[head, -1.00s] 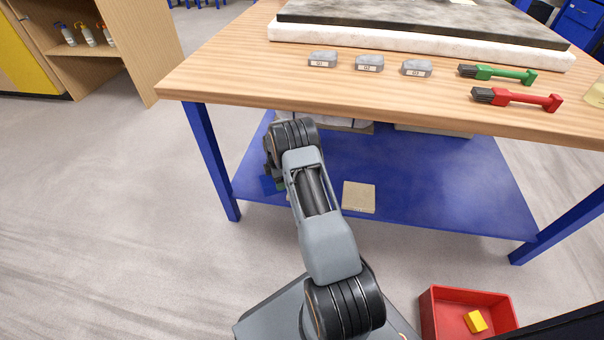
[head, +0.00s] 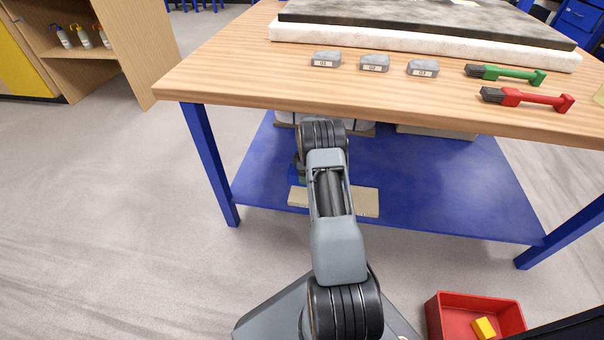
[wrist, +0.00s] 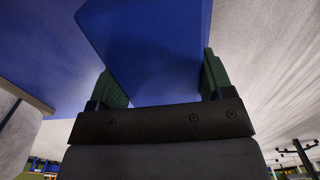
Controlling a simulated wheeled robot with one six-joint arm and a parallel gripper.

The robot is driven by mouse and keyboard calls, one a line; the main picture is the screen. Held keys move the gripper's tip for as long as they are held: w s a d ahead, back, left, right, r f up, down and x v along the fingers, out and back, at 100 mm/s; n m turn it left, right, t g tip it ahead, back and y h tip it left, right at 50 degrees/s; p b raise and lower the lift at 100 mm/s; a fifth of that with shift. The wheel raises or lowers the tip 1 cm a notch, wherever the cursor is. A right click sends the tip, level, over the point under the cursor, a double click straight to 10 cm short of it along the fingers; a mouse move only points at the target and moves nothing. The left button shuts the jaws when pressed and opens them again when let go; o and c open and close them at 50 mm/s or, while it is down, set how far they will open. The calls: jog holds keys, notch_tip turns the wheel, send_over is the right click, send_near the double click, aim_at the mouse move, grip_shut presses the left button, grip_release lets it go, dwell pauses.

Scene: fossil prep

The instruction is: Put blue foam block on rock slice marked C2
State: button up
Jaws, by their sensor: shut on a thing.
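My gripper (wrist: 157,66) is shut on the blue foam block (wrist: 150,35), which sits between its two green fingers in the wrist view. In the head view my arm hides most of the gripper; a bit of the blue block (head: 294,173) shows left of the arm, in front of the table's lower shelf. Three grey rock slices with white labels stand in a row on the tabletop. The middle slice (head: 374,62) has a label that seems to end in 2; its letter is too small to be sure. The gripper is below tabletop height, away from the slices.
The wooden table (head: 230,85) has blue legs and a blue lower shelf (head: 440,195) with a beige slab (head: 365,203) on it. Green (head: 515,77) and red (head: 535,99) brushes lie right of the slices. A red bin (head: 450,325) holding a yellow block (head: 484,327) is on the floor.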

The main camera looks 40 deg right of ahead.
jog(key=shift+d+f+b, duration=0.15)
jog(key=shift+d+b, duration=0.2)
jog(key=shift+d, duration=0.4)
jog(key=f+b, duration=0.1)
jog(key=f, duration=0.1)
jog(key=a+f+b, duration=0.1)
jog(key=shift+f, duration=0.4)
jog(key=shift+d+f+b, duration=0.1)
jog(key=shift+f+b, duration=0.55)
jog(key=shift+f, duration=0.2)
jog(key=shift+f, duration=0.6)
jog(key=o, duration=1)
